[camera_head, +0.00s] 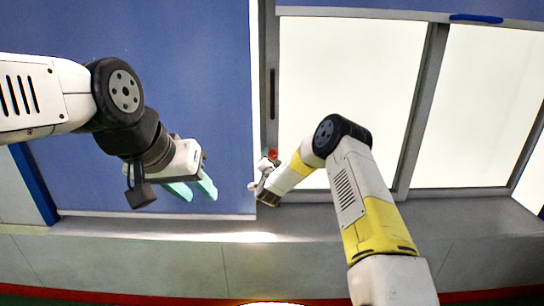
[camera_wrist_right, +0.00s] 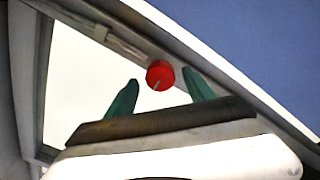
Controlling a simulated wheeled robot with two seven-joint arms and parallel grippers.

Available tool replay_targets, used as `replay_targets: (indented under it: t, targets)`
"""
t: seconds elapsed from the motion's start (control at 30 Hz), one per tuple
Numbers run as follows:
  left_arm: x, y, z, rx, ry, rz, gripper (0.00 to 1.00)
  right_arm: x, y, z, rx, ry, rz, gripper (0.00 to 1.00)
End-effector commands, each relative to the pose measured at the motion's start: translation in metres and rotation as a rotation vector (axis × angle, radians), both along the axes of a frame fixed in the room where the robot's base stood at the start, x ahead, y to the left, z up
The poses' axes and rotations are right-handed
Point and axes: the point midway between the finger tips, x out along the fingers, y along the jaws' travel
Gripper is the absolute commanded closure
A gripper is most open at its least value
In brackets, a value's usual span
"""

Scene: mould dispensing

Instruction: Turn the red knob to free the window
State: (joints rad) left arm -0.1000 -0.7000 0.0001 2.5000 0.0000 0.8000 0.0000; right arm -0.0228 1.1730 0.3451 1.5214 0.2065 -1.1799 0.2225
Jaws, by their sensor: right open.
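The red knob (camera_wrist_right: 160,75) is round with a pale mark on its face and sits on the grey window frame. In the right wrist view it lies between and just beyond the two green fingertips of my open right gripper (camera_wrist_right: 155,85). In the head view the knob (camera_head: 272,153) is a small red spot just above my right gripper (camera_head: 262,178). I cannot tell whether the fingers touch it. The window (camera_head: 345,75) has bright panes in a grey frame. My left gripper (camera_head: 198,190) hangs before the blue panel, its two green fingers apart and empty.
A blue wall panel (camera_head: 190,60) fills the left of the window. A grey sill (camera_head: 330,222) runs below it. A dark slot (camera_head: 272,93) sits in the frame upright above the knob. My right arm crosses the lower window.

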Motion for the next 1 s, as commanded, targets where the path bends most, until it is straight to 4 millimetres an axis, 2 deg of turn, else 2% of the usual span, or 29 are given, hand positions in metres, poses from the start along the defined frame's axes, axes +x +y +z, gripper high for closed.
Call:
replay_targets:
  t: [0.2, 0.57, 0.67, 0.9, 1.0]
  targets:
    - [0.000, 0.000, 0.000, 0.000, 0.000, 0.000, 0.64, 0.026, -0.001, 0.001, -0.001, -0.001, 0.000, 0.38]
    - [0.000, 0.000, 0.000, 0.000, 0.000, 0.000, 0.64, 0.032, -0.001, 0.000, -0.001, 0.000, 0.001, 0.38]
    - [0.000, 0.000, 0.000, 0.000, 0.000, 0.000, 0.64, 0.032, -0.001, 0.000, -0.002, 0.000, 0.001, 0.53]
    - [0.000, 0.000, 0.000, 0.000, 0.000, 0.000, 0.64, 0.032, -0.001, 0.000, -0.002, 0.000, 0.001, 0.99]
    - [0.000, 0.000, 0.000, 0.000, 0.000, 0.000, 0.64, 0.032, -0.002, 0.000, -0.004, 0.001, 0.001, 0.99]
